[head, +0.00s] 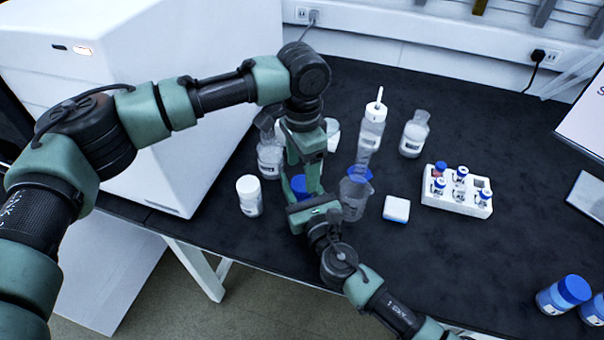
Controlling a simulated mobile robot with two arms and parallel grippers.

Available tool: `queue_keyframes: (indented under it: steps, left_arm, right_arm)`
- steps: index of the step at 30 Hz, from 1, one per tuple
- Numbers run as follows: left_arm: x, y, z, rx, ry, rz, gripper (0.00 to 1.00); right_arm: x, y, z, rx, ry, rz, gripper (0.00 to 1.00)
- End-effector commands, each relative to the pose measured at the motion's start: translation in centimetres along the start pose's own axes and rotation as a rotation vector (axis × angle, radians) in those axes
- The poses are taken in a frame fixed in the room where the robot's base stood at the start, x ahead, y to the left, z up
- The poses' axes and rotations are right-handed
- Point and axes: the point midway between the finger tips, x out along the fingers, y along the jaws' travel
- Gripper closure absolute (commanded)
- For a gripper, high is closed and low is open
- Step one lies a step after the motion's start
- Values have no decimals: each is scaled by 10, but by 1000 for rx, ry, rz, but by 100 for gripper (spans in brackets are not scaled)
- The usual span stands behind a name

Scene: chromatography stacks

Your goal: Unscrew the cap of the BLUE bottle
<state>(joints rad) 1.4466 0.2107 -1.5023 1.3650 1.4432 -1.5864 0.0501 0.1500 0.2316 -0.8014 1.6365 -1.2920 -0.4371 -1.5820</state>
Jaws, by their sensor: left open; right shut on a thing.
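A bottle with a blue top (300,186) stands on the black bench, mostly hidden behind my two grippers. My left gripper (304,165) comes down from above and is open, its fingers close over the blue top. I cannot tell if they touch it. My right gripper (298,196) reaches in from the front and is shut on this bottle, as far as the overlap shows. Whether the cap is turned or loose is hidden.
A clear vessel with blue at its rim (354,197) stands just right of my grippers. A white-capped jar (249,196), wash bottle (372,125), clear bottle (414,134), small white-blue box (396,209) and vial rack (457,203) stand around. Blue-capped bottles (564,294) stand lower right.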

Motion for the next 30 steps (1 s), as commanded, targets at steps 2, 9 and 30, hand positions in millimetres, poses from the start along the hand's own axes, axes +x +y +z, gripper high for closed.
queue_keyframes:
  steps: [2, 9, 30]
  left_arm:
    - [-1, 0, 0, 0, -1, 0, 32]
    - [-1, 0, 0, -1, -1, 0, 32]
    - [3, 0, 0, -1, -1, 0, 32]
  right_arm:
    - [0, 0, 0, 0, 0, 0, 100]
    - [0, 0, 0, 0, 0, 0, 30]
    - [-56, 0, -2, 0, 2, 1, 30]
